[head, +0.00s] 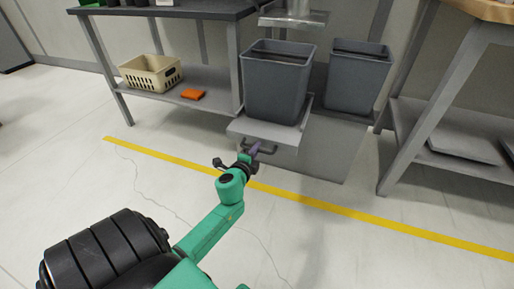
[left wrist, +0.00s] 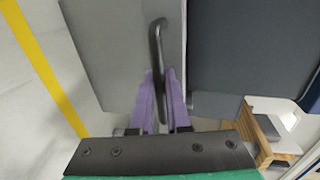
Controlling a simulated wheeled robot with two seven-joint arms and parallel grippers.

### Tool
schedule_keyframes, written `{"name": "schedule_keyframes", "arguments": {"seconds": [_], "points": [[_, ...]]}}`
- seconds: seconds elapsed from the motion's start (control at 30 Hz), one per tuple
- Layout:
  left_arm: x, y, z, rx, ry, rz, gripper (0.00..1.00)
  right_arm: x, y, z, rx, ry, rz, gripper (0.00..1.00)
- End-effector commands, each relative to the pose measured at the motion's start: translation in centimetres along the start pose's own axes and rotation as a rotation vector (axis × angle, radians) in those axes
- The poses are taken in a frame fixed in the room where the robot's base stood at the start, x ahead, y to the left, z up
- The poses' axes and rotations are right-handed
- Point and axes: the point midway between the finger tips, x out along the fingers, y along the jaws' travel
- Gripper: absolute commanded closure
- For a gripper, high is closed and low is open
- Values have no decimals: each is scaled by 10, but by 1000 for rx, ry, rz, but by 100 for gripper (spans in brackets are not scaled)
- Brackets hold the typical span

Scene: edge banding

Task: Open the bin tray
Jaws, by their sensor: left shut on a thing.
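The bin tray (head: 243,127) is a grey sliding tray with a grey bin (head: 276,88) standing on it; its front sticks out toward me, ahead of the second bin (head: 356,80). A dark bar handle (head: 285,154) sits on the tray's front. My left gripper (head: 254,151) is at the left part of this handle. In the left wrist view, its purple fingers (left wrist: 163,100) are shut around the handle (left wrist: 156,45), with the grey front panel (left wrist: 115,45) beside it. My right gripper is in neither view.
A table with a lower shelf stands at the left, holding a beige basket (head: 151,74) and an orange item (head: 193,94). Another workbench (head: 451,130) stands at the right. A yellow floor line (head: 330,207) runs in front; the floor on my side is clear.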

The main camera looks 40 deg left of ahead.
Motion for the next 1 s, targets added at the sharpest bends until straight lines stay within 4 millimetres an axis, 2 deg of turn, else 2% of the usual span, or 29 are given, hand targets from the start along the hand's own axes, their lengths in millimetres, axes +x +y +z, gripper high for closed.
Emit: {"name": "schedule_keyframes", "arguments": {"seconds": [0.47,0.5,0.53,0.57,0.87,1.0], "points": [[-2,0,-1,0,3,-1,100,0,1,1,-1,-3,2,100],[-2,0,-1,0,3,-1,74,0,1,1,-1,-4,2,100],[-2,0,-1,0,3,-1,62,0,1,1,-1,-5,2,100],[-2,0,-1,0,3,-1,57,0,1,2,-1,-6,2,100],[-3,0,0,0,1,-1,57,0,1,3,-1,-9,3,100],[-13,0,-1,-1,2,1,57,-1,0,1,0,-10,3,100]]}}
